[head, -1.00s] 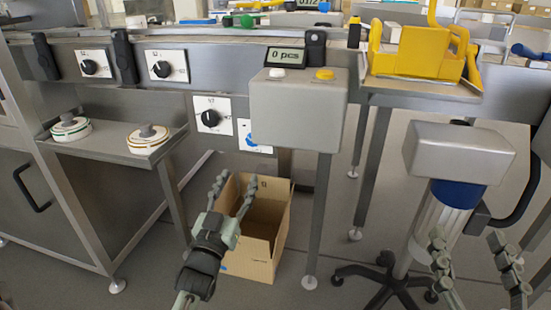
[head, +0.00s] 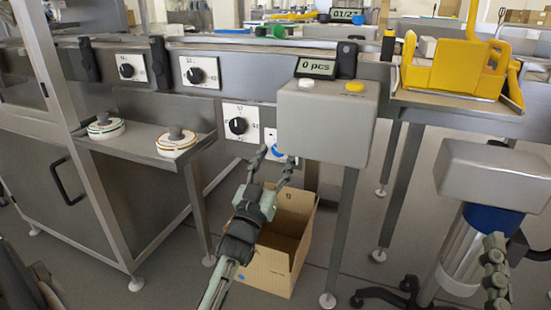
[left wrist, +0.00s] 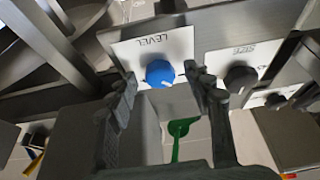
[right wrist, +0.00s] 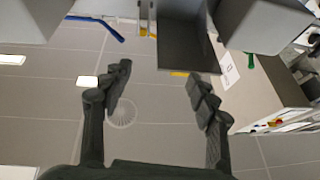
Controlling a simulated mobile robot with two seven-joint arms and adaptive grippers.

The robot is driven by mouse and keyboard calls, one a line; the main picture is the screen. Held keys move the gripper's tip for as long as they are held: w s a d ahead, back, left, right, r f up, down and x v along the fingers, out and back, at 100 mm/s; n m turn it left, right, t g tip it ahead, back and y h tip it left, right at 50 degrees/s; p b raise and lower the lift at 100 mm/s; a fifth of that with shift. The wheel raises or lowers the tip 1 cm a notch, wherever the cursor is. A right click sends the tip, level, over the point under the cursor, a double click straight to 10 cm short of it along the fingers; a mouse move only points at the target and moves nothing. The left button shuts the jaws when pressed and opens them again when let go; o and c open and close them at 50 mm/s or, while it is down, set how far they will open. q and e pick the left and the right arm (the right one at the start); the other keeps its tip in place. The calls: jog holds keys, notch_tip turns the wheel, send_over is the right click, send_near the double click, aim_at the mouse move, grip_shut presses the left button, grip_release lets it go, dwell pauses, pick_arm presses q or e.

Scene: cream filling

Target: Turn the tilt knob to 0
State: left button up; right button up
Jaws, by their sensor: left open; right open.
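Several knobs sit on the machine front. Black knobs on white plates show at the far left (head: 127,71), the middle (head: 195,75) and lower down (head: 238,126); their labels are too small to read in the head view. A blue knob (head: 278,150) is on the plate to the right of the lower black one. In the left wrist view, the blue knob (left wrist: 159,73) is labelled LEVEL and the neighbouring black knob (left wrist: 240,79) SIZE. My left gripper (head: 271,164) is open and empty before the blue knob. My right gripper (right wrist: 158,78) is open and empty, clear of the knobs.
A grey box with buttons (head: 326,122) overhangs right of the blue knob. A shelf with two round lidded items (head: 105,128) juts out below the upper knobs. An open cardboard box (head: 275,262) stands on the floor below. A grey-topped stand (head: 490,175) is at right.

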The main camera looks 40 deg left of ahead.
pick_arm(q)
jog(key=c, duration=1.2)
jog(key=shift+o, duration=0.2)
